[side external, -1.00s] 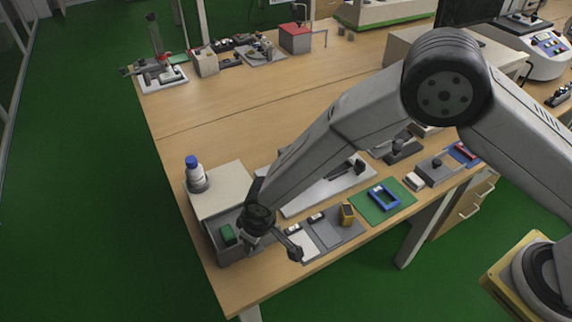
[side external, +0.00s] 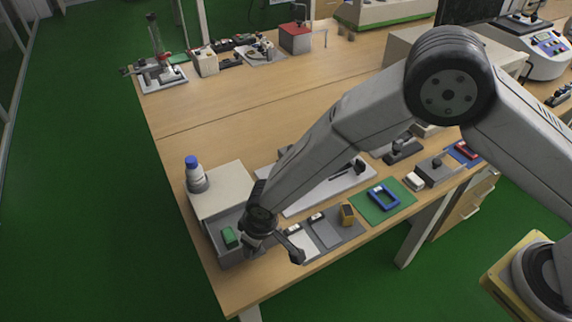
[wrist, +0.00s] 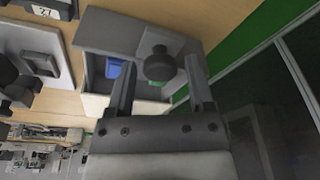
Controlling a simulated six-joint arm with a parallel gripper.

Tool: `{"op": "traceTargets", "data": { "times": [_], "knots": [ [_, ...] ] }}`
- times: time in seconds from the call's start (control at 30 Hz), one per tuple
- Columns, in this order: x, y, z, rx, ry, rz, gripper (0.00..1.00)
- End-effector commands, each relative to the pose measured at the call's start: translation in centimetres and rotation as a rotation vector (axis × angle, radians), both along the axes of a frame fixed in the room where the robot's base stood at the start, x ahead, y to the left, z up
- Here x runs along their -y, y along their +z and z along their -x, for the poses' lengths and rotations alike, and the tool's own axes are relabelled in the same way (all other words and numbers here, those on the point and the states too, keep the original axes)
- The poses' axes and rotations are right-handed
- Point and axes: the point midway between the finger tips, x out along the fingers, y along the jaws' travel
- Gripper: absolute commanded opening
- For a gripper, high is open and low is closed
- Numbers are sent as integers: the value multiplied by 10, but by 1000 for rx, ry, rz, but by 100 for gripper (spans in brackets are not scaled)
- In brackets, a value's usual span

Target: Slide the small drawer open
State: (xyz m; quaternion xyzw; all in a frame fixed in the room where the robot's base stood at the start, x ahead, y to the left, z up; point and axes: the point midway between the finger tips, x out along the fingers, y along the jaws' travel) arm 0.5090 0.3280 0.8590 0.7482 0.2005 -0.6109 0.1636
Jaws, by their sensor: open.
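The small drawer (side external: 226,254) is a grey box standing open in front of its pale cabinet (side external: 221,190) at the table's near left corner. A green block (side external: 230,237) lies inside it. My gripper (side external: 254,246) is over the drawer's front right side, its fingers largely hidden in the side view. In the wrist view, my gripper (wrist: 160,63) is open, with one finger on each side of the dark round drawer knob (wrist: 158,66). I cannot tell whether a finger touches the knob. A blue item (wrist: 115,68) shows in the drawer opening.
Grey trays with small parts (side external: 325,232) lie to the right, then a green mat (side external: 370,209) with a blue frame. The table's front edge is close to the drawer.

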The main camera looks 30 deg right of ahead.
Motion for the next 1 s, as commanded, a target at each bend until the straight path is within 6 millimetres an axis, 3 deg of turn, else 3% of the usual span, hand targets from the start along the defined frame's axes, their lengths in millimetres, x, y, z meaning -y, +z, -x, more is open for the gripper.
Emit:
{"op": "traceTargets", "data": {
  "times": [1.0],
  "knots": [
    [0,50,1,-2,0,1,68]
  ]
}}
